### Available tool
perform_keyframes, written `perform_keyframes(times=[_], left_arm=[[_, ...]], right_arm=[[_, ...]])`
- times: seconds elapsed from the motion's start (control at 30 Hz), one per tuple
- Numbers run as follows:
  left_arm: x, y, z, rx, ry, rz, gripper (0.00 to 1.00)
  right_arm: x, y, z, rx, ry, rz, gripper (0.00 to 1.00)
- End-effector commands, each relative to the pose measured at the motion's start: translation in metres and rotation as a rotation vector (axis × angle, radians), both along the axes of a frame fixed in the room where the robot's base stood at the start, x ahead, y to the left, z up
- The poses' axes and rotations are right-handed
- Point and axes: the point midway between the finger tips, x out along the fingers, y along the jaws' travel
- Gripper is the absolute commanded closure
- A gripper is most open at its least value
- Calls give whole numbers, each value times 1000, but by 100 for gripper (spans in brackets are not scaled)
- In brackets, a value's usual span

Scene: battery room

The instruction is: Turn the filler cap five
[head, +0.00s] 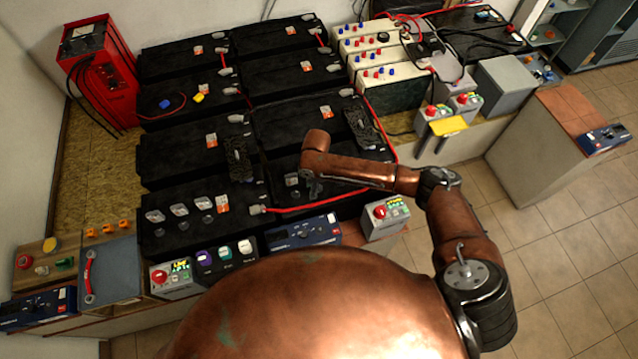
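Several grey caps (180,209) stand in a row on top of the front left black battery (160,245), with darker round fittings in front of them. I cannot read a number on any cap, so I cannot tell which is cap five. My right arm comes in from the right, and its gripper (312,187) points down over the front right black battery (345,205). A small grey fitting (292,180) shows just left of the gripper. I cannot tell whether they touch, and the fingers are too small and dark to read. My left gripper is not in view.
A red cable (315,207) runs along the front right battery. A blue device (300,233) and a grey box with a red button (386,216) stand in front. Cream batteries (385,60) and a red charger (97,70) stand at the back. Open tiled floor (560,220) lies right.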

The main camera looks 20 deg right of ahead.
Motion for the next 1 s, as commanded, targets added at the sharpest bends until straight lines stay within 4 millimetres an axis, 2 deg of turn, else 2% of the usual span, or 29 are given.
perform_keyframes(times=[0.03, 0.1, 0.27, 0.37, 0.7, 0.83, 1.0], left_arm=[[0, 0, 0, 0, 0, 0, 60], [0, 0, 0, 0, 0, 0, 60], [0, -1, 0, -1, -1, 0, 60], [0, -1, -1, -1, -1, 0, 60], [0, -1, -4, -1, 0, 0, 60], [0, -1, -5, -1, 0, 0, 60], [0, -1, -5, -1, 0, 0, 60]], right_arm=[[15, -13, 8, -29, -6, 7, 70], [28, -24, 15, -53, -7, 14, 70], [40, -37, 20, -78, -5, 17, 70], [40, -38, 10, -80, -3, 18, 70], [40, -38, -41, -79, -4, 16, 70], [40, -38, -52, -79, -5, 16, 70], [40, -38, -56, -78, -6, 17, 70]])
